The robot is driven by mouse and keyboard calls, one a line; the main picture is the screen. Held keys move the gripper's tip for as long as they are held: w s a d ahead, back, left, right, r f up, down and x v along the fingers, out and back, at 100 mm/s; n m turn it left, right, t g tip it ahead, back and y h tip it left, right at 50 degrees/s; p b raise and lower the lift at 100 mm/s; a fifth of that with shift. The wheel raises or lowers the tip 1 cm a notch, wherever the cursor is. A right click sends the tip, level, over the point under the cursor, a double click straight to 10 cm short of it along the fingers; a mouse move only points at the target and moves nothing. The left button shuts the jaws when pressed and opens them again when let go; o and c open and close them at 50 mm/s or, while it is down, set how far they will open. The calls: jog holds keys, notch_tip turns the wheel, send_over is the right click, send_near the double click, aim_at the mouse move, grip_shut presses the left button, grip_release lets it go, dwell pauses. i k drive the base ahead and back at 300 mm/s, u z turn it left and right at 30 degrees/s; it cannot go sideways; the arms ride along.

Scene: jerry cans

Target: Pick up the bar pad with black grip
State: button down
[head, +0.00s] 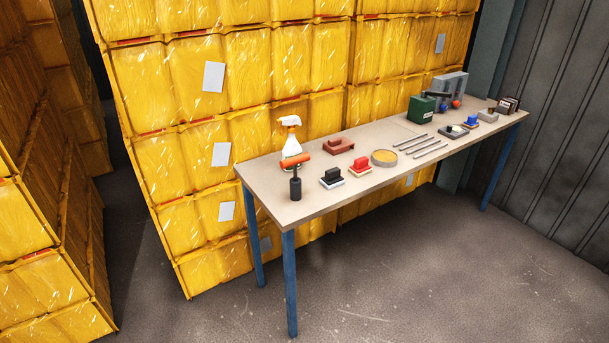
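A small pad with a black grip (332,176) and a pale base lies near the front edge of the long table (300,208), toward its left end. It fits the bar pad with black grip. A similar pad with a red grip (360,165) lies just to its right. A pad with a blue grip (471,121) lies farther along the table. A flat dark-edged item (453,131) beside that one is too small to make out. My gripper is not in view.
A black tool with an orange head (295,187) stands left of the pad, before a white spray bottle (291,147). A brown block (338,146), round tin (384,157), metal rods (416,147) and green box (421,109) share the table. Yellow jerry cans (230,80) stack behind; the front floor is clear.

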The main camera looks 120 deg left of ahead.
aim_at(332, 178)
jog(key=u, duration=3.65)
jog(key=k, duration=0.6)
jog(key=z, duration=0.3)
jog(key=i, duration=2.15)
jog(key=u, duration=1.25)
jog(key=i, duration=0.45)
jog(key=u, duration=0.45)
